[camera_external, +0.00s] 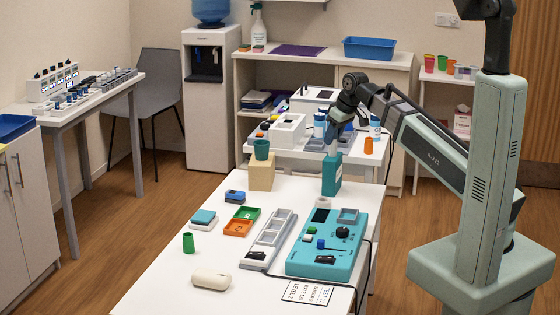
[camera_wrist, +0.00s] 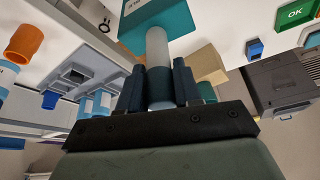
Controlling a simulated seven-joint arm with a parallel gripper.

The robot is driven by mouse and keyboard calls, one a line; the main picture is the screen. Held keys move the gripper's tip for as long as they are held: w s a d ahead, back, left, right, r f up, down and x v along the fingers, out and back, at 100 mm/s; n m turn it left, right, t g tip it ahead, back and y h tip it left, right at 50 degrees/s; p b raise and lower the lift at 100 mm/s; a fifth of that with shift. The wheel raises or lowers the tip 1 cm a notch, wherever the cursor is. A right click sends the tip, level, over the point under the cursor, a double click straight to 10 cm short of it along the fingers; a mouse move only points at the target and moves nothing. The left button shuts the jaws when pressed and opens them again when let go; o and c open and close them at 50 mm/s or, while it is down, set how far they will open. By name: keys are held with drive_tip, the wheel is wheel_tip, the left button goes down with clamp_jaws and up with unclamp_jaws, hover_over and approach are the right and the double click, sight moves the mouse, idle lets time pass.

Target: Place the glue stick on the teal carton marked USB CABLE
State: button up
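The glue stick (camera_wrist: 157,50) is a pale cylinder with a dark blue-teal end, between the fingers of my gripper (camera_wrist: 159,85) in the wrist view. The fingers press close on both sides of it. The teal carton (camera_external: 331,178) stands upright near the far edge of the white table; it also shows at the top of the wrist view (camera_wrist: 180,22). My gripper (camera_external: 337,135) is right above the carton in the external view. The glue stick's pale end meets the carton's outline in the wrist view; I cannot tell whether they touch. The carton's marking is not readable.
A cardboard box (camera_external: 261,172) with a green cup (camera_external: 261,149) on it stands left of the carton. A teal device (camera_external: 325,245) and grey tray (camera_external: 268,240) lie nearer. An orange cup (camera_external: 368,145) is on the bench behind.

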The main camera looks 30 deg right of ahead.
drive_tip(key=o, duration=0.4)
drive_tip(key=shift+o, duration=0.2)
drive_tip(key=shift+r, duration=0.15)
drive_tip(key=v, duration=1.2)
